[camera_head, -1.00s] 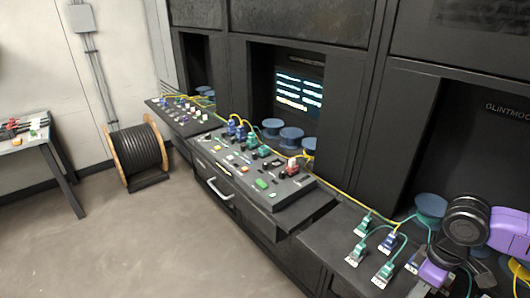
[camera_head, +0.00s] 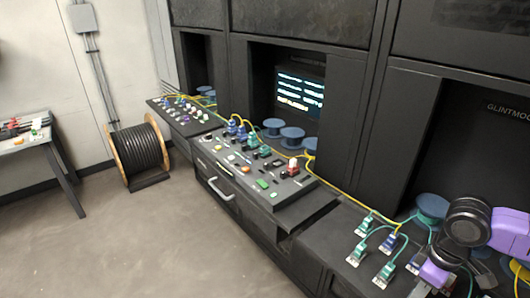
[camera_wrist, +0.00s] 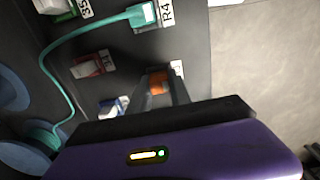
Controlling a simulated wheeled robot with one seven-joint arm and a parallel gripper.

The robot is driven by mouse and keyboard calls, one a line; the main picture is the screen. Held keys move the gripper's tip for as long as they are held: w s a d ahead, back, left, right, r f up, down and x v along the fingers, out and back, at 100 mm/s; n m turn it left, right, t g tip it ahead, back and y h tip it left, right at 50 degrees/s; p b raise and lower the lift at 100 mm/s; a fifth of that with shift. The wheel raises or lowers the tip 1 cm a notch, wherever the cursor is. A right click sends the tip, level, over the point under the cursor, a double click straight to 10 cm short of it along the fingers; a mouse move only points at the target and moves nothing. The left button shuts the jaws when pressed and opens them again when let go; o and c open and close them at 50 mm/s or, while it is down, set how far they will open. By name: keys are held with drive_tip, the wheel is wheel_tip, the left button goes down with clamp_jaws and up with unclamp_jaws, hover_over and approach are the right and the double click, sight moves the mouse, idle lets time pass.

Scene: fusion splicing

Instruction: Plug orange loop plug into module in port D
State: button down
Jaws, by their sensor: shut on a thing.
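My gripper shows in the wrist view (camera_wrist: 160,98), its two dark fingers shut on a small orange plug (camera_wrist: 157,83). The fingers hide much of the plug, and I cannot tell whether it is seated in a socket. A white label sits just beyond it, its lettering partly hidden. In the head view my purple and black wrist is at the lower right, over the right-hand panel (camera_head: 340,236); the fingers are not clear there. I cannot make out a port marked D or which module is meant.
A green plug (camera_wrist: 140,14) with a teal cable sits by a label R4. A red plug (camera_wrist: 92,65) and a blue-and-white one (camera_wrist: 112,106) stand left of my gripper. Teal plugs (camera_head: 384,273) and blue spools (camera_head: 432,206) are near my arm. Open floor lies left.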

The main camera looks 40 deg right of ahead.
drive_tip(key=shift+r, duration=0.1)
idle(0.3)
drive_tip(key=shift+r+p, duration=2.9)
drive_tip(key=shift+p, duration=0.05)
